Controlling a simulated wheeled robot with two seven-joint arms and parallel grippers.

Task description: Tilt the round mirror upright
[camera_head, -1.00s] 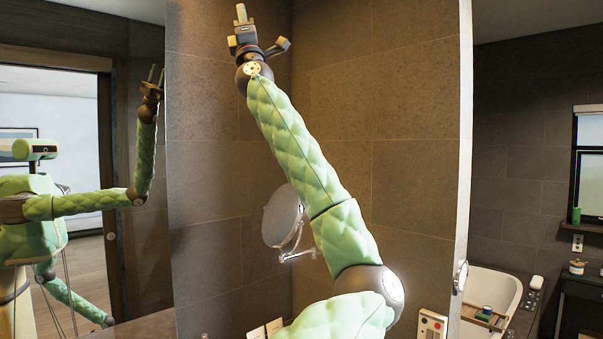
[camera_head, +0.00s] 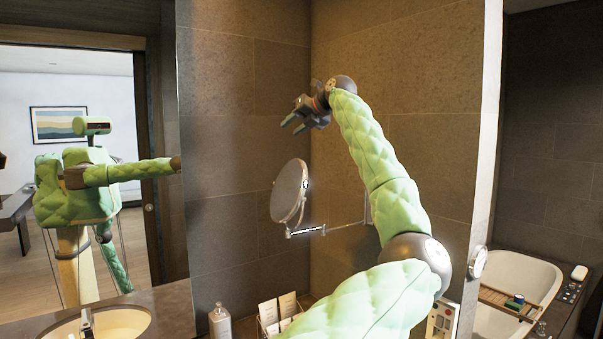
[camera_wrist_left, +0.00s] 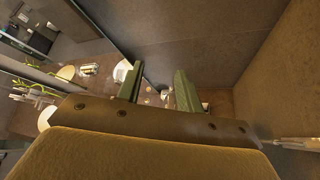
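The round mirror (camera_head: 289,190) is in the middle of the head view, on a jointed metal bracket (camera_head: 330,228) that runs right toward the tiled wall. Its disc shows nearly edge-on as a narrow oval, with its top leaning right. My left gripper (camera_head: 293,125) is above the mirror, pointing down and left, apart from it. Its two fingers are spread and empty, as the left wrist view (camera_wrist_left: 160,70) also shows. I cannot make out the round mirror surely in the left wrist view. My right gripper is not in view.
Below stand a soap bottle (camera_head: 220,322), a card holder (camera_head: 280,312) and a basin (camera_head: 112,322) with a tap. A large wall mirror at left reflects me. A wall edge (camera_head: 487,130) stands right of my arm, with a bathtub (camera_head: 525,280) beyond.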

